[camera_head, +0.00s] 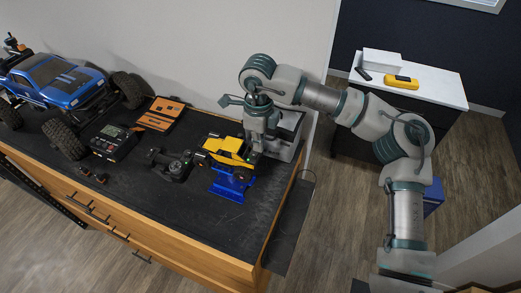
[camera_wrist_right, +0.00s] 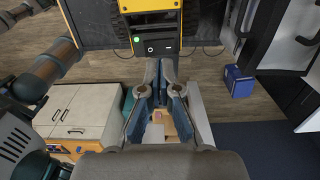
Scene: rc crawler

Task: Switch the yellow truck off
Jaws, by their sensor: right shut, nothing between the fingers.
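The yellow truck (camera_head: 228,147) sits on a blue stand (camera_head: 230,187) near the right end of the workbench. In the right wrist view, the truck's yellow edge (camera_wrist_right: 150,5) shows at the top. Below it is a black panel (camera_wrist_right: 157,45) with a lit green light (camera_wrist_right: 137,40) and a small switch with white marks. My right gripper (camera_wrist_right: 160,65) is shut and empty, its fingertips just below this panel. I cannot tell whether they touch it. In the head view, the right hand hangs beside the truck's right side. My left gripper is out of view.
On the black bench mat (camera_head: 110,180) are a blue crawler (camera_head: 55,78), a charger (camera_head: 113,142), an orange tool case (camera_head: 160,113) and a black controller (camera_head: 170,165). A white-topped cabinet (camera_head: 440,88) with a yellow device (camera_head: 401,82) stands at right. Floor lies between.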

